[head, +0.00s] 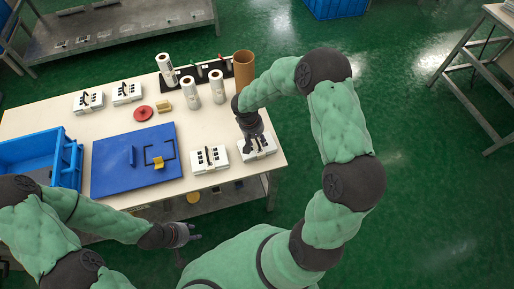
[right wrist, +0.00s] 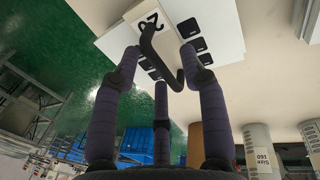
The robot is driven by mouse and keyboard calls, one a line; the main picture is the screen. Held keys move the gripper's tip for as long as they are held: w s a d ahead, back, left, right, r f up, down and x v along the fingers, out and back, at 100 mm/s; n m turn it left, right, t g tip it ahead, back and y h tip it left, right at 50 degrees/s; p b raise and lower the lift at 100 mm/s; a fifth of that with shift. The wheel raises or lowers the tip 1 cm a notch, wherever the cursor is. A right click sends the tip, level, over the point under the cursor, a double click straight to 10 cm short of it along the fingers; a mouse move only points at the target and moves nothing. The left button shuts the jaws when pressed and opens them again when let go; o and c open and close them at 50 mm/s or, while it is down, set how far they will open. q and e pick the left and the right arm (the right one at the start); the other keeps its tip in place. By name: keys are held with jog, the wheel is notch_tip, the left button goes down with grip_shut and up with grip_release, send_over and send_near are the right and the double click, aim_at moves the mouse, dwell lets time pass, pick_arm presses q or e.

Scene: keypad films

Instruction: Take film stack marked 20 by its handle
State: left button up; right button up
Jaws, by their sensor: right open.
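The film stack marked 20 (head: 264,149) is a white block with black key squares, lying at the table's right front corner. In the right wrist view, its white face with the number 20 (right wrist: 209,14) fills the top, and its curved black handle (right wrist: 148,41) reaches down between my fingers. My right gripper (head: 255,143) is over this stack; in the right wrist view my right gripper (right wrist: 160,62) is open, its three dark fingers spread around the handle without visibly closing on it. My left gripper (head: 188,236) hangs in front of the table, away from the stacks; its fingers are too small to read.
A similar stack (head: 209,159) lies close to the left. Two more stacks (head: 89,102) lie at the back left. A blue board (head: 110,170), a blue crate (head: 70,160), white rolls (head: 191,99) and a brown tube (head: 244,66) also stand on the table.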

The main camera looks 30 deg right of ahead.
grip_shut()
dwell(0.3)
